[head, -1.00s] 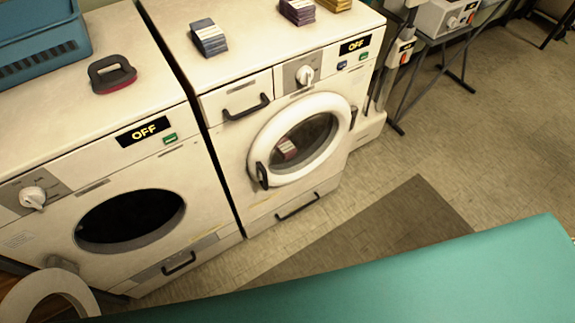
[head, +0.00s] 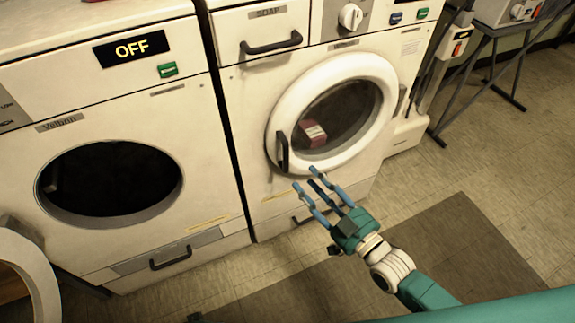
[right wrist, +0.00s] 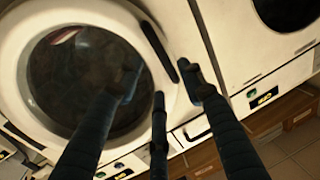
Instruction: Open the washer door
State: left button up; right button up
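The washer door (head: 368,68) is a white ring with dark round glass on the right-hand machine, and it looks shut. A red and white item (head: 314,133) shows behind the glass. Its black upright handle (head: 283,152) is on the left side of the ring. My right gripper (head: 312,182) is just below the handle in the head view, fingers spread and empty. In the right wrist view the door handle (right wrist: 160,52) appears between the outer fingers of the gripper (right wrist: 158,82), apparently not gripped. My left gripper is not in view.
The left machine (head: 125,55) has an open dark drum, with its round door (head: 22,272) swung out at lower left. A drawer handle (head: 272,43) is above the washer door. A dark mat (head: 440,250) lies on the floor. Floor at right is clear.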

aim_at(288, 159)
jog(key=b+x, duration=0.1)
jog(key=x, duration=0.9)
jog(key=shift+w+a, duration=0.15)
jog(key=shift+w, duration=0.05)
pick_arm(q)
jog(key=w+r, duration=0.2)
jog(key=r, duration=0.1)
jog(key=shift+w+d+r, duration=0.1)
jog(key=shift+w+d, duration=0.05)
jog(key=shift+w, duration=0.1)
pick_arm(e)
jog(key=shift+c, duration=0.3)
grip_shut()
